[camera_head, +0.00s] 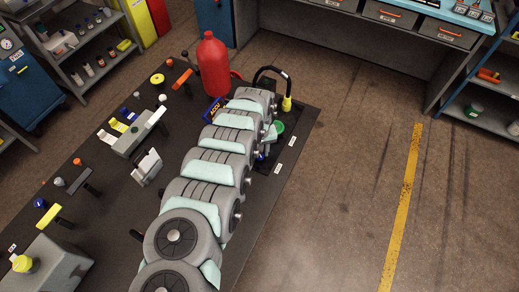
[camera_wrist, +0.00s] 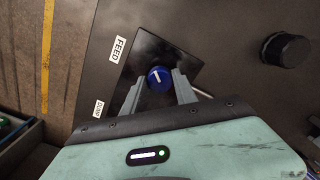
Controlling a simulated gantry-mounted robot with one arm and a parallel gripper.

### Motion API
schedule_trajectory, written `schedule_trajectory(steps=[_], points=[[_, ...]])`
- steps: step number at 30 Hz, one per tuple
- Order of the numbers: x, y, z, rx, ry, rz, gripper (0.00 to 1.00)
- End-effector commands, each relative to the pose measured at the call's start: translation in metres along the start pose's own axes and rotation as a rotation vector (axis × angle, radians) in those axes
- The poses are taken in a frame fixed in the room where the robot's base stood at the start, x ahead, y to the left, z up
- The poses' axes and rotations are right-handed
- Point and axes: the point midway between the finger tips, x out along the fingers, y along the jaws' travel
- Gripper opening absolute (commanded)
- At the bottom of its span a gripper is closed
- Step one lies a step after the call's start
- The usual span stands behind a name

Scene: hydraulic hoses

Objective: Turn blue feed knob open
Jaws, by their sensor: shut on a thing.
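The blue feed knob (camera_wrist: 160,79) shows in the wrist view, on a black square plate (camera_wrist: 150,48) beside a white FEED label (camera_wrist: 118,49). It has a white pointer line on its top. My gripper (camera_wrist: 159,84) has its two grey fingers on either side of the knob and is shut on it. In the head view my arm reaches to the far right part of the dark bench, and a small bit of the blue knob (camera_head: 261,156) shows beside my gripper (camera_head: 265,148). The rest of the knob is hidden there.
A black round knob (camera_wrist: 286,49) stands to the right in the wrist view. In the head view a red bottle (camera_head: 213,68), a black hose with a yellow end (camera_head: 287,103) and a green round part (camera_head: 279,127) are near my gripper. Several fittings cover the bench's left side.

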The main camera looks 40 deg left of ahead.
Motion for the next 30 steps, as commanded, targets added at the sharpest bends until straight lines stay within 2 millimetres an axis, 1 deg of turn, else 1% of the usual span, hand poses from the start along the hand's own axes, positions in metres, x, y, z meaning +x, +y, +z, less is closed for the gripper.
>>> schedule_trajectory(steps=[18,24,30], points=[[0.0006,0.0009,0.0005,0.574,0.0,0.0,0.0],[0.0005,0.0006,-0.0002,0.716,0.001,0.0,0.0],[0.0005,0.0003,-0.0005,0.813,0.002,0.0,0.0]])
